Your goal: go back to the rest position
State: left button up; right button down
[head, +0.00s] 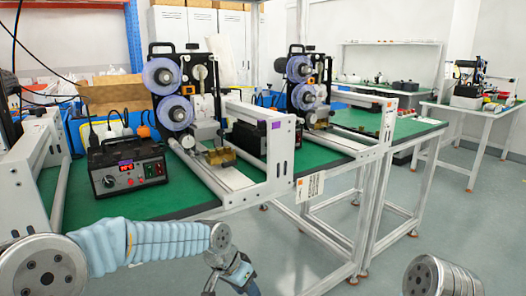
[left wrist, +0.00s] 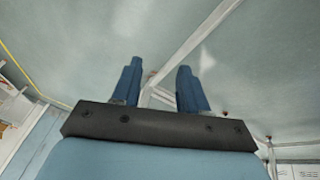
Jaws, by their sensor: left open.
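My left arm comes in from the left in the head view, in front of the workbench's front edge. My left gripper (head: 236,277) hangs low at the bottom middle, below the level of the green bench top (head: 190,199). In the left wrist view my left gripper (left wrist: 156,88) shows two blue fingers spread apart with nothing between them. Beyond the fingers are the grey floor and white frame bars. My right gripper is not in view; only a round grey joint of mine shows at the lower right of the head view.
A black control box (head: 127,165) and coder machines with blue reels (head: 163,76) stand on the benches. A white end plate (head: 281,158) rises at the bench's right side. White table legs (head: 366,225) stand right of my left gripper. Grey floor (head: 465,230) is open at the right.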

pick_arm(q)
jog(key=s+a+f+n, duration=0.1)
jog(key=s+f+n, duration=0.15)
jog(key=f, duration=0.45)
jog(key=s+a+f+n+g, duration=0.1)
jog(key=s+f, duration=0.3)
jog(key=f, duration=0.3)
jog(key=s+a+f+n, duration=0.1)
jog(key=s+f, duration=0.2)
jog(key=f, duration=0.4)
jog(key=s+a+f+n, duration=0.3)
jog(key=s+f, duration=0.5)
jog(key=s, duration=0.5)
jog(key=shift+a+n, duration=0.15)
jog(key=shift+n, duration=0.5)
